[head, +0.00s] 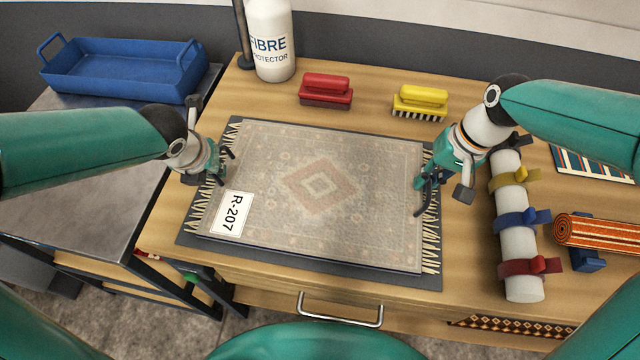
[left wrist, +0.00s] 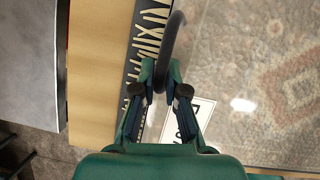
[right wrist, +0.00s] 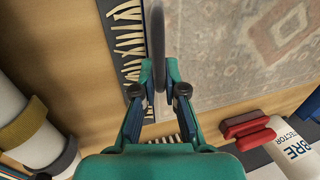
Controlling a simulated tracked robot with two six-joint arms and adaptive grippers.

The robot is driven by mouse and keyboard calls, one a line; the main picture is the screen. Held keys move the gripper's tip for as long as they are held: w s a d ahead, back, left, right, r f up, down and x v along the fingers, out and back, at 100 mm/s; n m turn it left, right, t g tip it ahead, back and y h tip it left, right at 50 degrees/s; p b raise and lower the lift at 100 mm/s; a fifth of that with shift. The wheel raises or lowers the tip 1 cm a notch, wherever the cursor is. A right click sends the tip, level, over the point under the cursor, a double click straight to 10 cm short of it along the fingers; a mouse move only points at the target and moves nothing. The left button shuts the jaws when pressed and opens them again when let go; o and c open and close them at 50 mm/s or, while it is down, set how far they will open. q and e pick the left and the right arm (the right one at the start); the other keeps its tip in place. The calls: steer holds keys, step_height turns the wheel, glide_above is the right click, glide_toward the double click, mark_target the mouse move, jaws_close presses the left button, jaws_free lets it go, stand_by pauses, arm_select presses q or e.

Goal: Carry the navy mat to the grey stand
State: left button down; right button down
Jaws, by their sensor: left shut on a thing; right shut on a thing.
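The dark navy-grey mat (head: 300,261) lies flat on the wooden bench, under a fringed patterned rug (head: 270,160) with a white R-207 label (head: 233,213). A glossy clear layer seems to cover the rug. My left gripper (head: 218,172) is shut on a dark loop handle (left wrist: 176,40) at the left edge. My right gripper (head: 428,188) is shut on a matching handle (right wrist: 157,40) at the right edge. I cannot tell whether the handles belong to the mat or the clear layer. The grey stand (head: 90,222) is at the left, partly hidden by my left arm.
A blue tray (head: 120,72) sits on the stand's far part. A white bottle (head: 270,45), a red brush (head: 326,90) and a yellow brush (head: 420,101) stand behind the rug. A strapped white roll (head: 517,240) and an orange roll (head: 600,233) lie right. The stand's front top looks clear.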

mark_target(421, 168)
arm_select(q)
steer(key=shift+r, duration=0.1)
arm_select(e)
steer(key=shift+r, duration=0.15)
